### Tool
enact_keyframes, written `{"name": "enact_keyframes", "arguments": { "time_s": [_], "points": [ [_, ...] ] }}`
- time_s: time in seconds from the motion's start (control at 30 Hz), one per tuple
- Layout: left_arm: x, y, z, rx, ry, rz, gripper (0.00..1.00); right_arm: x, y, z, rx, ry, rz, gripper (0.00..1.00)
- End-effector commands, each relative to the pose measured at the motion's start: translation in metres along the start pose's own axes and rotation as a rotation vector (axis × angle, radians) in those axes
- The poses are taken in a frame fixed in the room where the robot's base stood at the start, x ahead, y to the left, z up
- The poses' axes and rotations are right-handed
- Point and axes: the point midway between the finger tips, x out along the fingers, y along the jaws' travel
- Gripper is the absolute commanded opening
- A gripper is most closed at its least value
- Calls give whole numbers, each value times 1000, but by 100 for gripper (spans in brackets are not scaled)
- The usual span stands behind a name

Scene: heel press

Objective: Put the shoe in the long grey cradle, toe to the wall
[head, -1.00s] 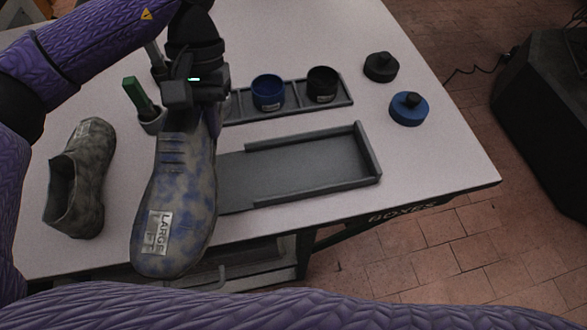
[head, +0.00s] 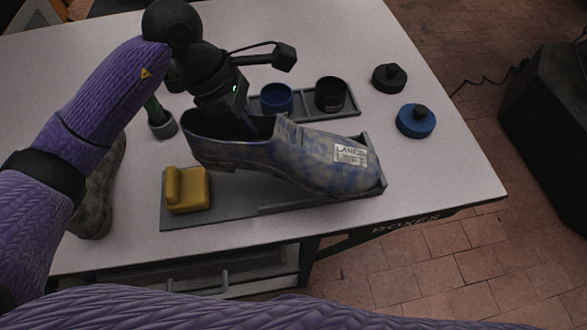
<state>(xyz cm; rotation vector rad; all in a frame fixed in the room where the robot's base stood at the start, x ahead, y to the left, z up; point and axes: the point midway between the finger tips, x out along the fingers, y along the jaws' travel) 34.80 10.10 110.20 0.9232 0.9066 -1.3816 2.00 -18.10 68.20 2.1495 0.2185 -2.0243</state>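The mottled blue-grey shoe (head: 310,158) is held by my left gripper (head: 250,125), whose fingers go down at the shoe's collar and are partly hidden there. The shoe lies lengthwise over the long grey cradle (head: 235,206), toe to the right by the end wall (head: 381,178). Its heel looks raised, with the toe lower; I cannot tell whether the toe touches the floor or wall. A yellow block (head: 188,190) sits at the cradle's left end, left of and below the heel. My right gripper is not in view.
A second, grey-green shoe (head: 103,190) stands at the left, partly behind my arm. A rack behind the cradle holds a blue cup (head: 277,98) and a black cup (head: 330,94). Black (head: 389,77) and blue (head: 416,121) knobbed discs lie to the right.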

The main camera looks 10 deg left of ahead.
Motion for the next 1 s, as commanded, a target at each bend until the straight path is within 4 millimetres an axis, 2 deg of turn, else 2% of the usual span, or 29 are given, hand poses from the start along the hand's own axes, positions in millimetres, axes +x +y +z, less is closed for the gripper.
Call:
{"name": "enact_keyframes", "arguments": {
  "time_s": [0.1,0.17,0.4,0.57,0.7,0.87,1.0],
  "points": [
    [-8,4,4,-182,-3,77,0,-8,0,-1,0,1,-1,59],
    [-8,6,3,-238,-1,99,0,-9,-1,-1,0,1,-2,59],
    [40,6,-18,-280,1,109,0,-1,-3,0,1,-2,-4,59],
    [60,6,-26,-277,1,110,0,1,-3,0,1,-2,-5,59],
    [83,6,-36,-277,1,109,0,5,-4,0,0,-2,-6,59],
    [84,6,-36,-273,2,112,0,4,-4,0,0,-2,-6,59],
    [84,6,-37,-274,4,111,30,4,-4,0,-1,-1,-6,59]
  ]
}}
